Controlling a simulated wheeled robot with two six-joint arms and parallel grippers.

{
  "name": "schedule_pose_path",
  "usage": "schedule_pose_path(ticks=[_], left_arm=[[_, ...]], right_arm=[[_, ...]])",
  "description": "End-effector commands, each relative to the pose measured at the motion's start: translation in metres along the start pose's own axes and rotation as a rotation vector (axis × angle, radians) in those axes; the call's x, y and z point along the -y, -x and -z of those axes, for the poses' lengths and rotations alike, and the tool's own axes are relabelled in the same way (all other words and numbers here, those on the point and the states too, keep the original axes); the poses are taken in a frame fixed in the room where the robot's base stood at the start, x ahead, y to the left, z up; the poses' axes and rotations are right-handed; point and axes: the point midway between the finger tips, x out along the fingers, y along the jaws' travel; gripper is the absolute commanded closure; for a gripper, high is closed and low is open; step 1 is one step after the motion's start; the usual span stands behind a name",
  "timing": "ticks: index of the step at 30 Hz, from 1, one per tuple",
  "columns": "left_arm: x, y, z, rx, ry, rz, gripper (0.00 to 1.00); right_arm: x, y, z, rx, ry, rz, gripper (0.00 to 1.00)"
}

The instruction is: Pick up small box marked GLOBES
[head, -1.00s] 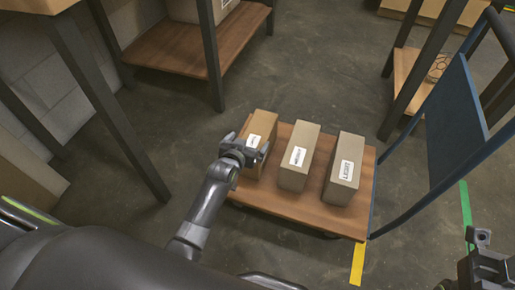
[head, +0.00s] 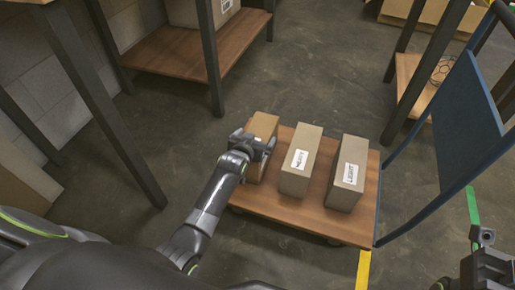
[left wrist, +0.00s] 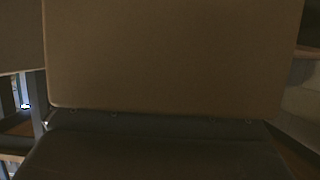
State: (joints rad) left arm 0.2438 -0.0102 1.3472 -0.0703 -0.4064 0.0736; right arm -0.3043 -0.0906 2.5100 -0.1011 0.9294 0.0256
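Three small cardboard boxes stand in a row on a wooden platform cart (head: 300,212): a left box (head: 262,124), a middle box (head: 300,160) and a right box (head: 348,172). The middle and right boxes have white labels too small to read surely; the left box's label is hidden behind my gripper. My left gripper (head: 254,144) is at the near side of the left box, its fingers spread to either side. In the left wrist view a brown box face (left wrist: 170,55) fills most of the picture, very close. My right gripper (head: 484,240) is at the lower right, away from the boxes.
The cart's blue handle frame (head: 468,125) rises at its right. A shelf rack with a wooden lower board (head: 175,50) stands at the upper left, its dark legs near my left arm. Another rack (head: 415,80) is at the upper right. Concrete floor between is clear.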

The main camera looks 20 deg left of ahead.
Motion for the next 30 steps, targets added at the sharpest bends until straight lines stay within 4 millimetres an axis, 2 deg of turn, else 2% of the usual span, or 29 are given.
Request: schedule_pose_path(ticks=[2, 19, 30], left_arm=[[0.000, 0.000, 0.000, 0.000, 0.000, 0.000, 0.13], [0.000, 0.000, 0.000, 0.000, 0.000, 0.000, 0.88], [0.000, 0.004, 0.012, -0.009, -0.001, -0.001, 0.89]], right_arm=[[0.000, 0.000, 0.000, 0.001, -0.001, 0.001, 0.64], [0.000, 0.002, 0.000, 0.012, 0.000, 0.007, 0.64], [-0.001, -0.005, 0.000, 0.011, -0.004, 0.005, 0.64]])
